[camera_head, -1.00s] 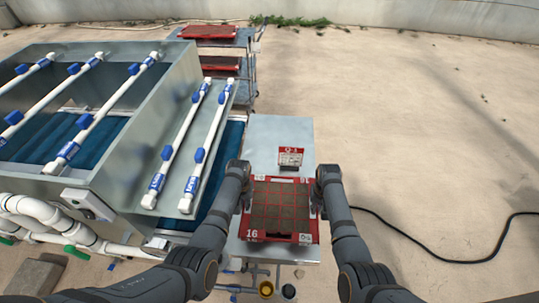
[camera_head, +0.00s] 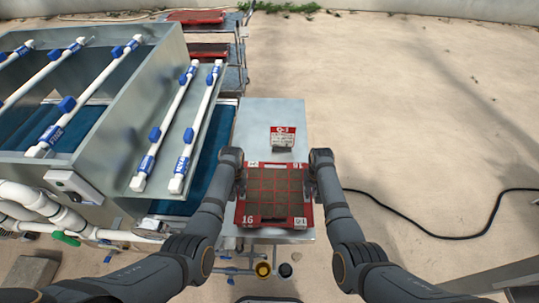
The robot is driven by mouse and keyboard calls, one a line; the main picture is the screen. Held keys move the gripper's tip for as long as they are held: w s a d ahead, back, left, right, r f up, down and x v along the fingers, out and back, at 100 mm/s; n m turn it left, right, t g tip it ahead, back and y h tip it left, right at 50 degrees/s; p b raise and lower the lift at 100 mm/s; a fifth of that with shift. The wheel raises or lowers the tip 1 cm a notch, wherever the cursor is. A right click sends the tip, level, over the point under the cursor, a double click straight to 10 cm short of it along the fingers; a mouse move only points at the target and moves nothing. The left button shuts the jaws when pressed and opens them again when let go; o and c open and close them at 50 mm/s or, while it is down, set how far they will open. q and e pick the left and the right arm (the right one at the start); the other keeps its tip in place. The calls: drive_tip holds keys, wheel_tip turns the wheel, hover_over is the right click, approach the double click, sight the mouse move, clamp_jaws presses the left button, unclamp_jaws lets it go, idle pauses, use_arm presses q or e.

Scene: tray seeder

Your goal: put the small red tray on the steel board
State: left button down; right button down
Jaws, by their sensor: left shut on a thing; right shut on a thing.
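The small red tray (camera_head: 273,222) has a red rim, a dark brown gridded inside and the number 16 at its near left corner. It is over the near half of the steel board (camera_head: 270,113), a pale grey flat top. I cannot tell whether it touches the board or hangs just above it. My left gripper (camera_head: 238,178) is shut on the tray's left side. My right gripper (camera_head: 312,182) is shut on its right side. The fingertips are largely hidden by the wrists.
A small red and white card block (camera_head: 283,138) stands on the board beyond the tray. A steel seeder tank (camera_head: 120,110) with white pipes is on the left. More red trays (camera_head: 195,17) sit on a rack at the back. A black cable (camera_head: 430,236) lies on the open floor at right.

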use_arm(q)
drive_tip(key=shift+w+a+f+b, duration=0.1)
drive_tip(key=shift+f+b, duration=0.25)
drive_tip(key=shift+f, duration=0.3)
use_arm(e)
drive_tip(key=shift+f, duration=0.65)
use_arm(q)
drive_tip(key=c, duration=1.5)
unclamp_jaws()
use_arm(e)
drive_tip(key=c, duration=1.5)
unclamp_jaws()
drive_tip(key=shift+w, duration=0.15)
drive_tip(key=shift+r, duration=0.1)
use_arm(q)
drive_tip(key=shift+r, duration=0.1)
wheel_tip(320, 180, up, 8)
drive_tip(key=shift+f, duration=0.1)
use_arm(e)
wheel_tip(320, 180, up, 12)
